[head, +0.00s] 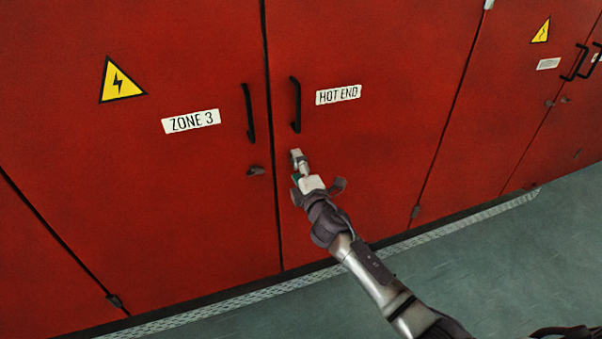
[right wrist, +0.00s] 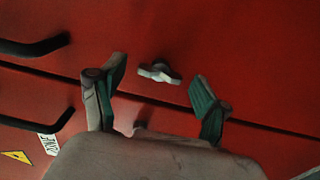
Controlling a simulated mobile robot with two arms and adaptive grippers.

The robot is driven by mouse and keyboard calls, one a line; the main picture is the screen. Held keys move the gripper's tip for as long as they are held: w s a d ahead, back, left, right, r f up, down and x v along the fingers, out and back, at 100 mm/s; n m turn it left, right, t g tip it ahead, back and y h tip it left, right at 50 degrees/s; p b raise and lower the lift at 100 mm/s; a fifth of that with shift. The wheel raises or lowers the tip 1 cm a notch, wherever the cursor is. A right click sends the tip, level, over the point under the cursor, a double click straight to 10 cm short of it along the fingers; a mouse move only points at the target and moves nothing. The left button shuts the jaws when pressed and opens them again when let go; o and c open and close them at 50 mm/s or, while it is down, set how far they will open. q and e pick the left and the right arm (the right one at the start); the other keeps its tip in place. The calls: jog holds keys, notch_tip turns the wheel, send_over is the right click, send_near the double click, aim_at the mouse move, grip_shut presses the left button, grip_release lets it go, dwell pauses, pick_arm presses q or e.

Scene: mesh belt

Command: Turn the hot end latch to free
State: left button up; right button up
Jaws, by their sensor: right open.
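The hot end latch is a small pale grey wing-shaped knob (right wrist: 159,73) on a red door. In the right wrist view it lies between and beyond the two green-padded fingers, with clear space on both sides. My right gripper (head: 299,167) is open and empty, just below the black handle of the HOT END door. In the head view its fingers largely cover the latch, so the latch's angle is hard to tell there. I cannot tell the remaining distance to it. My left gripper is not in view.
The HOT END door's handle (head: 295,104) is just above my fingers. Left of the door seam are the ZONE 3 door's handle (head: 249,113) and its own dark latch (head: 256,170). A pale mesh strip (head: 430,239) runs along the cabinet's foot. Open green floor (head: 510,262) lies in front.

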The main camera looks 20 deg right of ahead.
jog(key=s, duration=1.2)
jog(key=shift+d, duration=0.2)
jog(key=shift+w+f, duration=0.1)
jog(key=s+d+f+m+g, duration=0.1)
jog(key=s+f+m+g, duration=0.3)
jog(key=f, duration=0.8)
jog(key=s+d+f+m+g+h+b, duration=0.15)
jog(key=s+f, duration=0.35)
jog(key=f, duration=0.8)
jog(key=s+d+f+m+g+y, duration=0.1)
jog(key=s+f+m+g, duration=0.3)
jog(key=f, duration=0.8)
jog(key=s+f+m+g, duration=0.2)
jog(key=s+f, duration=0.4)
jog(key=s, duration=0.6)
jog(key=s+f+m+g, duration=0.2)
jog(key=s+f, duration=0.5)
jog(key=s, duration=0.4)
jog(key=s+f+m+g+b, duration=0.1)
jog(key=s+f, duration=0.5)
jog(key=s, duration=0.6)
jog(key=shift+s+a+f+m+g, duration=0.15)
jog(key=shift+s+f+m+g, duration=0.2)
jog(key=shift+m+g, duration=0.7)
jog(key=shift+r, duration=0.1)
